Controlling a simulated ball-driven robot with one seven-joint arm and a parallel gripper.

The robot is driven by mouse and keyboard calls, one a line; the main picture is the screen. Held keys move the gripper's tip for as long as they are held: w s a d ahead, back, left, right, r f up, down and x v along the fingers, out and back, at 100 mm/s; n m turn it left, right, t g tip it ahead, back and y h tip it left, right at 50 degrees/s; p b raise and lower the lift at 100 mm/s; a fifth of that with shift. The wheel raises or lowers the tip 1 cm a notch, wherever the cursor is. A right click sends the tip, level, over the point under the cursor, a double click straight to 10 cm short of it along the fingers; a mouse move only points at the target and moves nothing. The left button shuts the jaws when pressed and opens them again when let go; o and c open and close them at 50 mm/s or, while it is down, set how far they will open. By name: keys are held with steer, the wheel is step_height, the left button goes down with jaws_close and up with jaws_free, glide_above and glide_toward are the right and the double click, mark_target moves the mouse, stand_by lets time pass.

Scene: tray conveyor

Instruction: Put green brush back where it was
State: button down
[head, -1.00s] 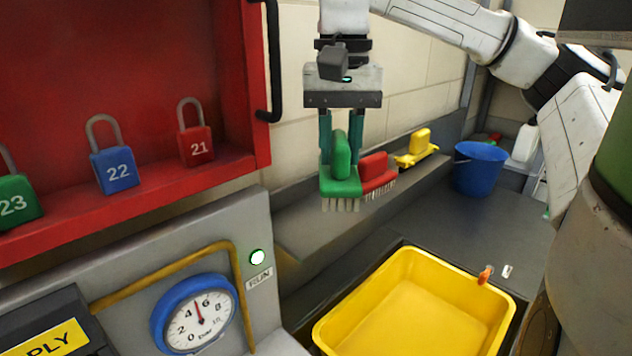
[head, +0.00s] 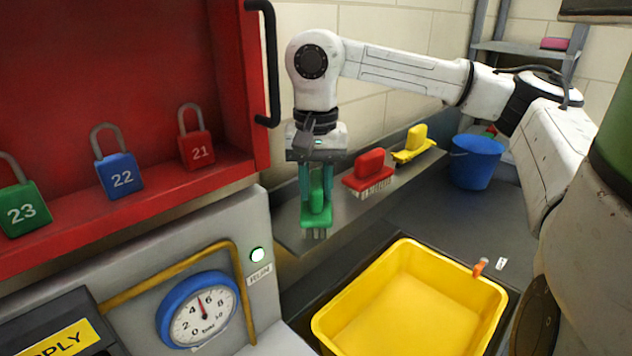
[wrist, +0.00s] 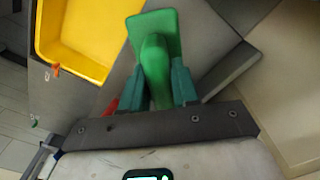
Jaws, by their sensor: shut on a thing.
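The green brush (head: 317,214) has a green block with an upright handle and pale bristles pointing down. My gripper (head: 316,196) is shut on its handle, one teal finger on each side. In the head view the brush is over the left part of a grey ledge (head: 283,231), left of the red brush (head: 371,171). I cannot tell whether its bristles touch the ledge. In the wrist view the green brush (wrist: 154,58) sits between my fingers (wrist: 158,88). The red brush and the yellow brush (head: 414,146) stand along the ledge to the right.
A yellow tray (head: 323,325) lies in front, below the ledge. A blue bucket (head: 475,162) stands at the back right. A red cabinet (head: 120,60) with numbered padlocks and a panel with a gauge (head: 199,310) are close on the left.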

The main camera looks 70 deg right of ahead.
steer(key=shift+f, duration=0.1)
steer(key=shift+f+b, duration=0.1)
steer(key=shift+b, duration=0.2)
steer(key=c, duration=0.8)
jaws_free()
steer(key=shift+c, duration=0.2)
step_height(320, 180, up, 12)
steer(key=shift+r+b, duration=0.25)
steer(key=shift+b, duration=0.2)
